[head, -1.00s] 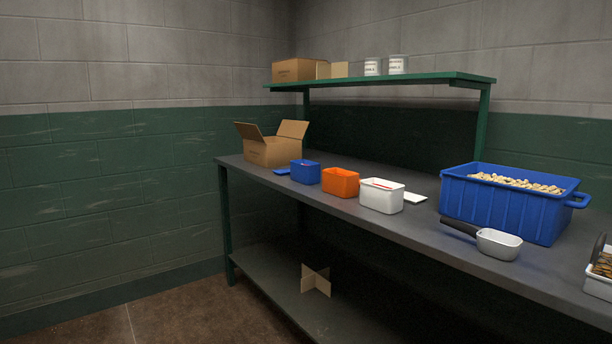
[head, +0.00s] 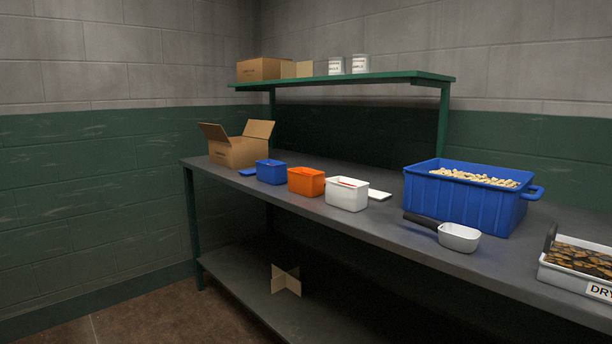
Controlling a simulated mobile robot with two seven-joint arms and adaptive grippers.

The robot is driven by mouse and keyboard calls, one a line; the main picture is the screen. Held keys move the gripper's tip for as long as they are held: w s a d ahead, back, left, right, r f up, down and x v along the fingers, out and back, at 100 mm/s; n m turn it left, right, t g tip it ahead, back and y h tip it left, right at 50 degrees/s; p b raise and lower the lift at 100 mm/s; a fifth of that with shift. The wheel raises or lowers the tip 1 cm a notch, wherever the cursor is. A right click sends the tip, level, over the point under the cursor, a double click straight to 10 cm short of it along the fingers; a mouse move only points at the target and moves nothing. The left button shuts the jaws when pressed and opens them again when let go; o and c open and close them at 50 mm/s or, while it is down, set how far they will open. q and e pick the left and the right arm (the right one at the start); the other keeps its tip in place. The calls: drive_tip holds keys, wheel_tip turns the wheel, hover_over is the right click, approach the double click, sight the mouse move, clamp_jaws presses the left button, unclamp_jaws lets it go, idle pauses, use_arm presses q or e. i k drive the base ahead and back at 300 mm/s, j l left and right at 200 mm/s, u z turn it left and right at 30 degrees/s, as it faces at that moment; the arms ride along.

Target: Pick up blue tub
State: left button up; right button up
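A small open blue tub (head: 270,173) stands upright on the grey bench, left of an orange tub. Neither of my grippers is in the head view, and nothing is touching the tub.
On the bench (head: 345,222) stand an open cardboard box (head: 238,152), an orange tub (head: 306,182), a white tub (head: 346,195), a large blue bin (head: 463,203) of pale pieces, a scoop (head: 459,237) and a labelled tray (head: 575,275). A green shelf (head: 345,78) overhangs the back.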

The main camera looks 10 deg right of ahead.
sight(273, 172)
drive_tip(key=i+j+z, duration=0.15)
drive_tip(key=z, duration=0.15)
drive_tip(key=i+j+z, duration=0.1)
drive_tip(key=j+z, duration=0.5)
drive_tip(key=i+j+z, duration=0.15)
drive_tip(key=j, duration=0.45)
drive_tip(key=j+z, duration=0.2)
drive_tip(key=j, duration=0.4)
drive_tip(key=j+z, duration=0.15)
drive_tip(key=j, duration=2.15)
drive_tip(key=i, duration=0.05)
